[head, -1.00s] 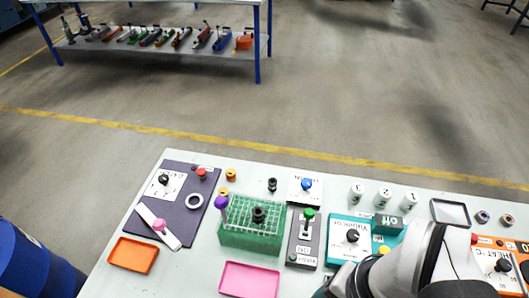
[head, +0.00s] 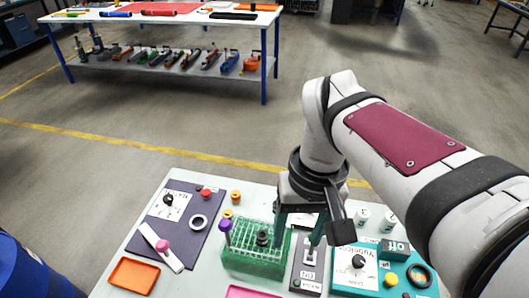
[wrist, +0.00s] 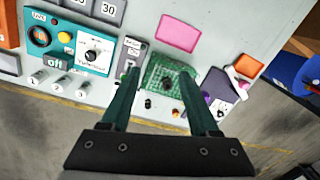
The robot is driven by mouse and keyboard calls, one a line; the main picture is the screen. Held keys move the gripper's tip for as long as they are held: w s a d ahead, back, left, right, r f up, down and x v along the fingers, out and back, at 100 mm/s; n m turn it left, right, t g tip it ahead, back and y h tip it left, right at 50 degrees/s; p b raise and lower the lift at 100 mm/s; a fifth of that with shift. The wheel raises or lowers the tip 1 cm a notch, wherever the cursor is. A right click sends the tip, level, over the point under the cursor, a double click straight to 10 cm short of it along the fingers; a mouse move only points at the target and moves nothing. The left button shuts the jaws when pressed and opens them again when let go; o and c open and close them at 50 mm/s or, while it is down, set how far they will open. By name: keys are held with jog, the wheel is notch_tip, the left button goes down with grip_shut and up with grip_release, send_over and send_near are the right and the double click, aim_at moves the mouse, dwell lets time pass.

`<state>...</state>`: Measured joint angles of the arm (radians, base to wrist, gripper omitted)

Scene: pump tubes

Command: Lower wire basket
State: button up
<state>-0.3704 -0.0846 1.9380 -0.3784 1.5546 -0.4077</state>
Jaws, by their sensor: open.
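A green box (head: 253,268) stands on the near part of the table, with a pale wire grid (head: 245,236) across its top. A black knob (head: 262,238) rises from the middle of the grid. I take the grid with its knob for the wire basket; its depth in the box is hidden.
A purple-topped peg (head: 224,229) stands at the box's left corner. A grey switch panel (head: 310,268) with a lever is close at its right, then a teal panel (head: 345,279) with dials. A purple mat (head: 190,237), an orange tray (head: 134,275) and a pink tray (wrist: 178,32) lie around.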

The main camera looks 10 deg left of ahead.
jog(key=w+a+n, duration=0.4)
jog(key=a, duration=0.3)
jog(key=n, duration=0.4)
send_over(225, 224)
jog(key=shift+h, duration=0.3)
jog(key=f, duration=1.5)
jog(key=shift+w+a, duration=0.15)
jog(key=shift+w, duration=0.1)
grip_shut()
